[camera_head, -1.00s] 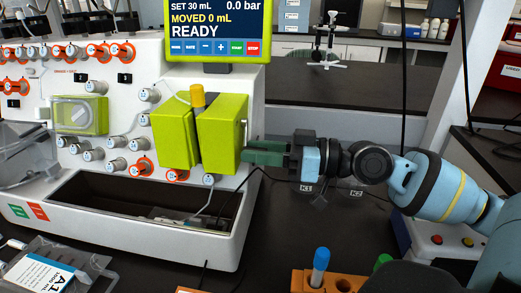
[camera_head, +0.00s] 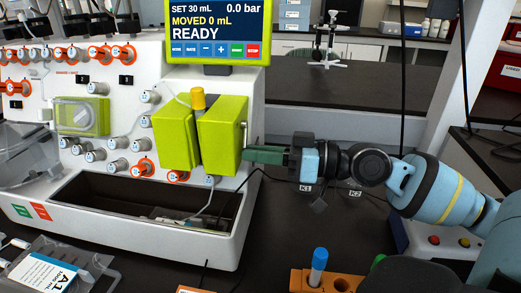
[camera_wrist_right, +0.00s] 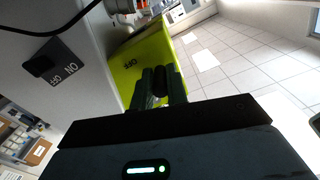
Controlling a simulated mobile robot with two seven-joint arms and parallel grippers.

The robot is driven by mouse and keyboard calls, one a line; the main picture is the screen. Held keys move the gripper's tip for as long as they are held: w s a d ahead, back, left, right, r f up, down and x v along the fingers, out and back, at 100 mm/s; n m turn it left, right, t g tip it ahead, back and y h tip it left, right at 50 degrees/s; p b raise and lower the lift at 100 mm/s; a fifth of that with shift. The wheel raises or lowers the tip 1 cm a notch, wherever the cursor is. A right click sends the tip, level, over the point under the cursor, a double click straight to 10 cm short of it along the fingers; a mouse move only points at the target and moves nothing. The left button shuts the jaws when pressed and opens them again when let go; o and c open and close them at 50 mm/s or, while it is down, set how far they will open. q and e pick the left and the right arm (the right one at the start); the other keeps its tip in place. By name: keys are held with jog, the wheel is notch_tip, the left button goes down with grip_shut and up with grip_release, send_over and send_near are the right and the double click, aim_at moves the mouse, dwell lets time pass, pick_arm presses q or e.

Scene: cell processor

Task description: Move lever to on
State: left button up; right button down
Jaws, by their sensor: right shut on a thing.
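The yellow-green clamp block (camera_head: 222,134) stands on the front right of the white cell processor (camera_head: 110,185). A thin metal lever (camera_head: 244,133) shows on the block's right side in the head view. My right gripper (camera_head: 250,154) reaches in from the right, its dark green fingers against that side. In the right wrist view the fingers (camera_wrist_right: 160,84) are shut on a dark rounded piece, which looks like the lever's end. An "OFF" label (camera_wrist_right: 130,63) is on the green face beside them. The fingers hide much of the lever. My left gripper is not in view.
The processor's screen (camera_head: 213,30) reads READY. A rocker switch (camera_wrist_right: 38,67) with its own ON/OFF label is on the white side panel. An orange tube rack (camera_head: 338,281) with a blue-capped tube (camera_head: 318,266) stands below my right arm. Dark bench is free between rack and processor.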

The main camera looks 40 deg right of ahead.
jog(key=shift+s+a+r+m+p, duration=0.15)
jog(key=shift+r+m+p, duration=0.4)
jog(key=shift+p, duration=0.1)
jog(key=m+p, duration=0.1)
jog(key=r+m+p, duration=0.1)
jog(key=p, duration=0.1)
jog(key=r+m+p, duration=0.1)
jog(key=m+p, duration=0.1)
jog(key=shift+s+a, duration=0.35)
jog(key=shift+a, duration=0.05)
pick_arm(q)
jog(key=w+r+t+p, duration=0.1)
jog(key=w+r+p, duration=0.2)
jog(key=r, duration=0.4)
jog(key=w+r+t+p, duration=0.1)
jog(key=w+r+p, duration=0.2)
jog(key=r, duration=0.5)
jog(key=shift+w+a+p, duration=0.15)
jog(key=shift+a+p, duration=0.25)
jog(key=shift+p, duration=0.2)
pick_arm(e)
jog(key=shift+r+m, duration=0.5)
jog(key=shift+m, duration=0.85)
jog(key=shift+r+m, duration=0.45)
jog(key=shift+m, duration=0.9)
jog(key=shift+r+m, duration=0.5)
jog(key=shift+m, duration=0.85)
